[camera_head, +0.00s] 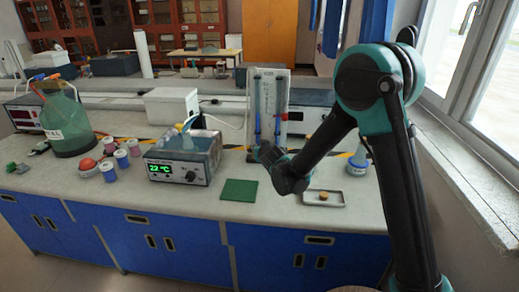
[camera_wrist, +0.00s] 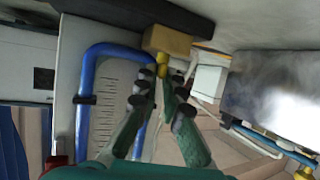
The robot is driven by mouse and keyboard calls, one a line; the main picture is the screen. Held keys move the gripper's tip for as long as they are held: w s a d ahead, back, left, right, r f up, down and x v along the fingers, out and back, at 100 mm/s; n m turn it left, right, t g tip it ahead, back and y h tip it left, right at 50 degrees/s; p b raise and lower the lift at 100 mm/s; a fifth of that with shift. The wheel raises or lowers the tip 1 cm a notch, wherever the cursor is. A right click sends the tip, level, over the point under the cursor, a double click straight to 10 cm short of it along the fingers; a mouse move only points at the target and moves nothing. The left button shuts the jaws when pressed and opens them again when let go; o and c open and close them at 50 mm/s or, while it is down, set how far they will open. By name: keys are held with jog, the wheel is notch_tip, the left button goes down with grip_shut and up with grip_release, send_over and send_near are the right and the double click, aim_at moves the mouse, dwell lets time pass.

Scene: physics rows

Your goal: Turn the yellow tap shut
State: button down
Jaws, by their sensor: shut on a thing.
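The yellow tap (camera_wrist: 163,60) shows in the wrist view at the tips of my gripper, just below a tan-yellow block. My gripper (camera_wrist: 158,80) has its green fingers with dark pads closed in on the tap, and it is shut on it. The fingertips hide part of the tap, so its exact turn angle cannot be told. In the head view my gripper (camera_head: 266,153) reaches to the lower front of the upright white panel (camera_head: 268,100) with blue tubes. The tap itself cannot be made out there.
A box with a green display (camera_head: 185,160) stands left of the panel, and a green mat (camera_head: 239,190) lies in front. A metal tray (camera_head: 323,198) is at right, with a flask (camera_head: 358,162) behind it. A large green bottle (camera_head: 64,122) stands far left.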

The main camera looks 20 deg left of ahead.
jog(key=shift+s+a+m+t+h, duration=0.15)
jog(key=shift+m+t+h, duration=0.3)
jog(key=shift+m+h, duration=0.55)
jog(key=shift+s+a+m+t+h, duration=0.15)
jog(key=shift+m+t+h, duration=0.3)
jog(key=shift+m+h, duration=0.55)
jog(key=shift+a+h, duration=0.1)
jog(key=shift+h, duration=0.2)
jog(key=c, duration=1.9)
grip_release()
jog(key=shift+w, duration=0.1)
jog(key=shift+c, duration=0.2)
jog(key=v, duration=1.2)
jog(key=shift+f, duration=0.1)
